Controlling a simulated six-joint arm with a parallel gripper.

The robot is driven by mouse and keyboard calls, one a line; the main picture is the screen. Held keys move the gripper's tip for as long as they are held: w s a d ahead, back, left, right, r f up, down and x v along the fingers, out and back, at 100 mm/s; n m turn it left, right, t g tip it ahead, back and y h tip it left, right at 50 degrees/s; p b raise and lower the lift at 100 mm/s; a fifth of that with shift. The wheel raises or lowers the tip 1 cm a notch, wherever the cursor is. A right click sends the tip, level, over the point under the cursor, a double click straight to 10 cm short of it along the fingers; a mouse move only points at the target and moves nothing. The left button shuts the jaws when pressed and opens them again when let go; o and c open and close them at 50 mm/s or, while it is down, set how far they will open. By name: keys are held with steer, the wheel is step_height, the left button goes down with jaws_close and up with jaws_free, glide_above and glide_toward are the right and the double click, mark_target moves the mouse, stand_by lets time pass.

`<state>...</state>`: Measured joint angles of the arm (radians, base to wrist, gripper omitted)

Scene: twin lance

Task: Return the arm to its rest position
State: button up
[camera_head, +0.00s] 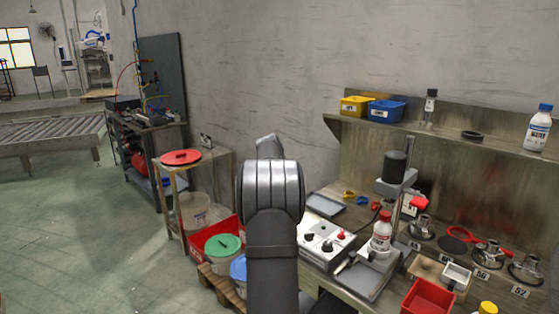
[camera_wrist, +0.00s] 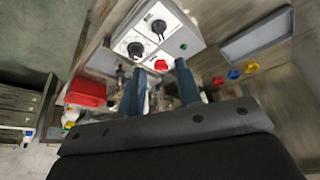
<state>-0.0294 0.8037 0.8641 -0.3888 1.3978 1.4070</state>
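My gripper (camera_wrist: 160,70) shows in the wrist view as two blue-grey fingers standing apart. Nothing is held between them; the white control box and bench lie beyond. In the head view my dark arm (camera_head: 272,270) rises from the bottom centre to a silver joint, with a short grey piece above it. The fingers cannot be made out there.
A workbench holds a white control box (camera_head: 325,242), a stand with a white bottle (camera_head: 381,231), a red bin (camera_head: 428,297) and several metal flasks. A shelf (camera_head: 465,141) runs above. Lidded buckets (camera_head: 223,246) stand left of the bench. Open floor (camera_head: 90,235) lies further left.

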mark_target(309, 234)
steer(key=x, duration=1.4)
steer(key=shift+d, duration=0.1)
steer(key=v, duration=1.8)
steer(key=x, duration=1.7)
steer(key=shift+d+f, duration=0.15)
steer(key=shift+f, duration=0.2)
steer(key=shift+w+f+n, duration=0.1)
steer(key=shift+f+n, duration=0.05)
steer(key=shift+n, duration=0.15)
steer(key=shift+n+t, duration=0.3)
steer(key=shift+n, duration=0.1)
steer(key=n, duration=0.2)
steer(key=n+t+y, duration=0.1)
steer(key=n, duration=0.2)
steer(key=shift+s+d+t, duration=0.15)
steer(key=shift+s+t, duration=0.05)
steer(key=shift+t, duration=0.1)
steer(key=shift+s+d+n+t+y, duration=0.1)
steer(key=shift+n+t+y, duration=0.3)
steer(key=shift+n, duration=1)
steer(key=shift+d+n+t+y, duration=0.15)
steer(key=shift+n+y, duration=0.45)
steer(key=shift+n, duration=0.8)
steer(key=shift+v, duration=2.25)
